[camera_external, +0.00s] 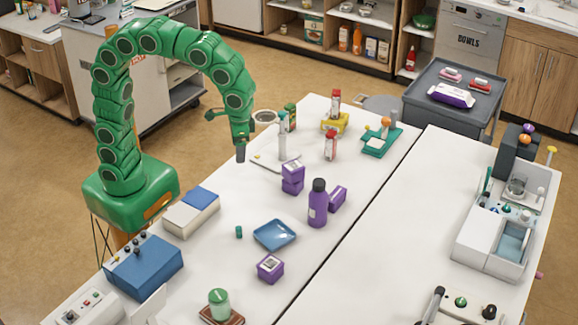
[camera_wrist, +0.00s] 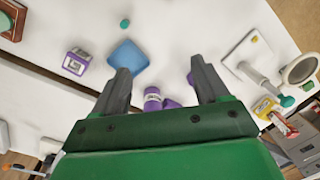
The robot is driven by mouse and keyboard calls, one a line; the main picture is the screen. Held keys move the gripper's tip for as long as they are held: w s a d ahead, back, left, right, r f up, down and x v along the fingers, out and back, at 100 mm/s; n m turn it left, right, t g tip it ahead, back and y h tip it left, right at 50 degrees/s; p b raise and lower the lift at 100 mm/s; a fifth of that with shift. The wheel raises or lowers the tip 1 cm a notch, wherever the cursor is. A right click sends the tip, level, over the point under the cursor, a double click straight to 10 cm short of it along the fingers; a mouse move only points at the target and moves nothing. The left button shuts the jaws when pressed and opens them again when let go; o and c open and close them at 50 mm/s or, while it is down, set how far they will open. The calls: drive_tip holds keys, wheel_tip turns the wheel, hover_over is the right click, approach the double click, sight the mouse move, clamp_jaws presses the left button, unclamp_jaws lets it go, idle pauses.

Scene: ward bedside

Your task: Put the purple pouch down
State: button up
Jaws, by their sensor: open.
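My gripper (camera_external: 241,152) hangs over the left edge of the white table, fingers pointing down. In the wrist view its two fingers (camera_wrist: 161,82) are spread apart with nothing held between them. A purple-and-white soft pack (camera_external: 452,95), the only pouch-like purple thing I see, lies on the grey cart at the back right, far from my gripper.
A dark-capped purple bottle (camera_external: 317,207) stands mid-table, with a blue tray (camera_external: 274,235) before it. A stand with a white cylinder (camera_external: 282,140) is near my gripper. The grey cart (camera_external: 425,88) also holds two small red-and-pink items. The right white table (camera_external: 410,220) has much free surface.

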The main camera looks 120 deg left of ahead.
drive_tip(key=s+d+f+m, duration=0.1)
drive_tip(key=s+d+m, duration=0.2)
drive_tip(key=s, duration=0.6)
drive_tip(key=s+d+f+m, duration=0.1)
drive_tip(key=s+d+m, duration=0.2)
drive_tip(key=s+d, duration=0.3)
drive_tip(key=s+d+f+m, duration=0.2)
drive_tip(key=s+d, duration=0.2)
drive_tip(key=s, duration=0.9)
drive_tip(key=shift+s+d+m+g, duration=0.15)
drive_tip(key=shift+s+m+g, duration=0.15)
drive_tip(key=shift+s+m, duration=0.1)
